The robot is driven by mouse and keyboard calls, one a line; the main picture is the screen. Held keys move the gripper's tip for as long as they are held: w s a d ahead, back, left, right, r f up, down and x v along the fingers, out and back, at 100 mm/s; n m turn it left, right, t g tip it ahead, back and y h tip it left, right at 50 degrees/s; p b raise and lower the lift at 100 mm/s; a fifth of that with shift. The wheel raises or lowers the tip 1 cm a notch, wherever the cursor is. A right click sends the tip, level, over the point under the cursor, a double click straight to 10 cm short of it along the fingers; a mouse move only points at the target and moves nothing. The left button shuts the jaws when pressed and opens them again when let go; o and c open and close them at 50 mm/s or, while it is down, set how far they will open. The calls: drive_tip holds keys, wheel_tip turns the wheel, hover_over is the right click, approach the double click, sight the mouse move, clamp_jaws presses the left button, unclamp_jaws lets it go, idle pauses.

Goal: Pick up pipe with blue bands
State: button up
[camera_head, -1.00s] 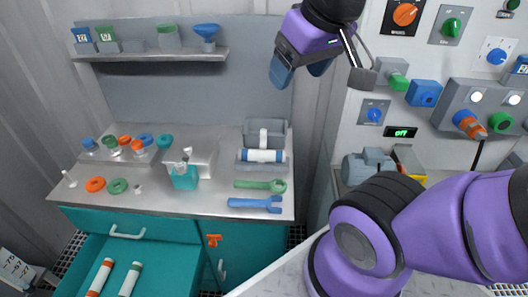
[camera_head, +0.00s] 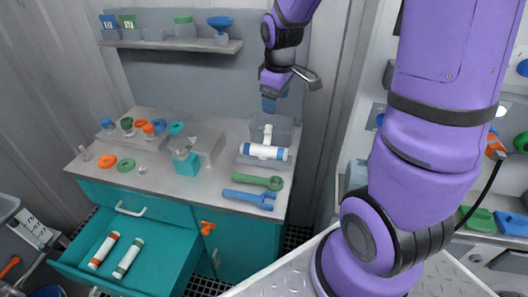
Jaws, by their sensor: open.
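The pipe with blue bands (camera_head: 262,151) is white and lies level on a grey holder (camera_head: 252,163) at the right of the worktop. A white upright piece (camera_head: 267,133) stands just behind it. The gap between the fingers is hard to see from this side.
A green wrench (camera_head: 258,181) and a blue wrench (camera_head: 247,197) lie in front of the pipe. An open teal drawer (camera_head: 165,262) holds an orange-banded pipe (camera_head: 103,251) and a green-banded pipe (camera_head: 128,258). A shelf (camera_head: 170,45) with containers is at the back left.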

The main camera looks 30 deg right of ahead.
sight(277, 149)
drive_tip(key=w+d+f, duration=0.1)
drive_tip(key=f, duration=0.2)
drive_tip(key=w+d+f+n+g, duration=0.1)
drive_tip(key=f, duration=0.3)
drive_tip(key=w+d+f+n, duration=0.1)
drive_tip(key=f, duration=0.3)
drive_tip(key=shift+f, duration=0.25)
drive_tip(key=shift+n, duration=0.3)
drive_tip(key=shift+f, duration=5.65)
drive_tip(key=c, duration=1)
